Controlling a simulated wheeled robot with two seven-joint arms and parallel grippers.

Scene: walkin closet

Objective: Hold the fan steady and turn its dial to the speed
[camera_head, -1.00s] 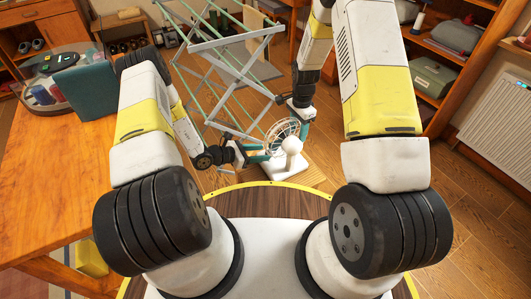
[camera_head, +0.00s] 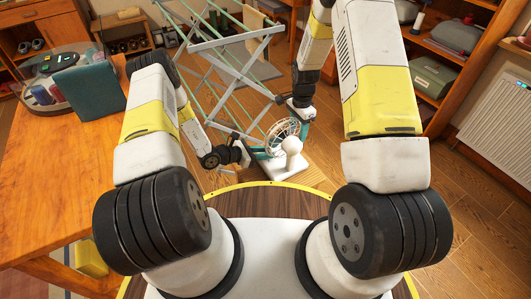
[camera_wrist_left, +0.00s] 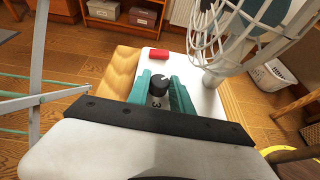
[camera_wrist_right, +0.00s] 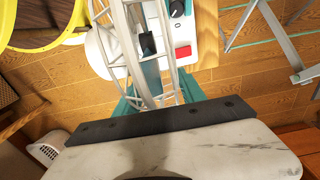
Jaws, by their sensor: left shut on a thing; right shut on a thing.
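The white desk fan has a round wire cage (camera_head: 282,134) and a flat base (camera_head: 291,168). My left gripper (camera_head: 256,153) is low at the fan's left, its teal fingers on either side of the black dial (camera_wrist_left: 159,84) on the base and shut on it. A figure 3 shows beside the dial in the left wrist view. A red switch (camera_wrist_left: 173,49) sits beyond it. My right gripper (camera_wrist_right: 160,94) is shut on the rim of the fan's cage (camera_wrist_right: 135,45). The dial also shows partly at the top of the right wrist view (camera_wrist_right: 177,8).
The fan stands on a wooden surface (camera_wrist_left: 118,75). A folding drying rack (camera_head: 228,75) stands just behind and left of it. A wooden table (camera_head: 50,165) is at the left, shelves (camera_head: 432,85) at the right. A white basket (camera_wrist_right: 47,150) is on the floor nearby.

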